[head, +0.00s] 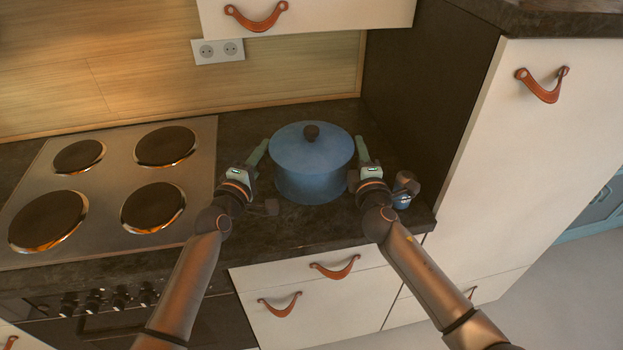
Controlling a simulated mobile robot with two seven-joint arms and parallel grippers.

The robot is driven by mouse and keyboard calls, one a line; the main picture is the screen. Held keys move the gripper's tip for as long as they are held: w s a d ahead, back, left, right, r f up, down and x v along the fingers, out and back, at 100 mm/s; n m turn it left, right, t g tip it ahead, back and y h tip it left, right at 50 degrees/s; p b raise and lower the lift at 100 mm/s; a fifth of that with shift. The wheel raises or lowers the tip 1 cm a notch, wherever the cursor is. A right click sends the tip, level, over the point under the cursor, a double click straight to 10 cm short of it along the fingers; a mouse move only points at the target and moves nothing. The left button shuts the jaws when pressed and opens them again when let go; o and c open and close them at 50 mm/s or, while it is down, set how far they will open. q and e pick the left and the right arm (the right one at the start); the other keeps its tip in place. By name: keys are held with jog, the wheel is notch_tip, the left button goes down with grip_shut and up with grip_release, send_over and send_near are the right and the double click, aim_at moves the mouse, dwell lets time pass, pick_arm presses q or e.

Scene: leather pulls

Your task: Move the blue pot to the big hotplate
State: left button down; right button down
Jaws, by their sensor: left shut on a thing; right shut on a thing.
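The blue pot (312,180), with its lid on and a dark knob on top, is upright over the dark counter, right of the stove. I cannot tell whether its base touches the counter. My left gripper (258,153) is shut on the pot at its left side. My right gripper (362,149) is shut on the pot at its right side. The grippers hide its handles. The stove has several dark round hotplates; the front left hotplate (48,221) looks the biggest and is bare.
The back left hotplate (79,157), back right hotplate (166,147) and front right hotplate (153,208) are also bare. A tall cabinet (520,160) stands close on the right. A wall cupboard (310,15) hangs above.

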pick_arm(q)
jog(key=shift+r, duration=0.35)
pick_arm(e)
jog(key=shift+r, duration=0.35)
